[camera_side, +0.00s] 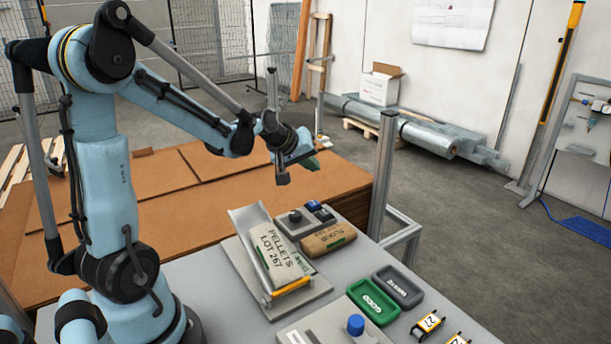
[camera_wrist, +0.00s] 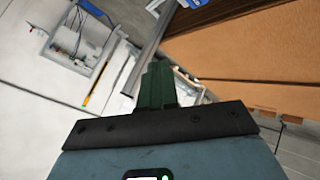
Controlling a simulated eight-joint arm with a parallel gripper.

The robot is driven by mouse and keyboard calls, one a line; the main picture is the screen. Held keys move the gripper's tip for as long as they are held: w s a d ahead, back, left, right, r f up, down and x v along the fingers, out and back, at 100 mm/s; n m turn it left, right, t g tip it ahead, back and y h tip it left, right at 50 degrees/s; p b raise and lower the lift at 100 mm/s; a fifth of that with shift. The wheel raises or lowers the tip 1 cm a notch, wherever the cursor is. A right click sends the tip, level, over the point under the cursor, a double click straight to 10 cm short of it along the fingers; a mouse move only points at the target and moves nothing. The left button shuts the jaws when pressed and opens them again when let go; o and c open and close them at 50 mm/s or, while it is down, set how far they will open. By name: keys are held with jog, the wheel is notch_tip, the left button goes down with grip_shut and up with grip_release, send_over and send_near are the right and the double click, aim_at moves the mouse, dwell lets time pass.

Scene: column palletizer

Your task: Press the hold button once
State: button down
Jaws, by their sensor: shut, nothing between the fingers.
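A grey control box (camera_side: 290,228) below the gripper carries a black round knob (camera_side: 295,215) and small dark blue and black keys (camera_side: 317,210). A second grey box at the front edge carries a raised blue round button (camera_side: 355,325). I cannot read a hold label on either. The gripper is apart from both boxes, and neither shows in the wrist view.
A tilted grey rest holds a white pellets bag (camera_side: 281,256). A brown flour bag (camera_side: 328,238) lies beside it. Green (camera_side: 373,302) and grey (camera_side: 398,286) trays and small numbered pieces (camera_side: 428,323) are at right. A metal post (camera_side: 383,175) stands behind the table.

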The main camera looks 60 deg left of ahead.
aim_at(310, 204)
jog(key=shift+f, duration=3.7)
jog(key=shift+f, duration=0.15)
jog(key=shift+f, duration=0.3)
jog(key=shift+f, duration=0.5)
jog(key=shift+r, duration=0.95)
jog(key=shift+r, duration=2.5)
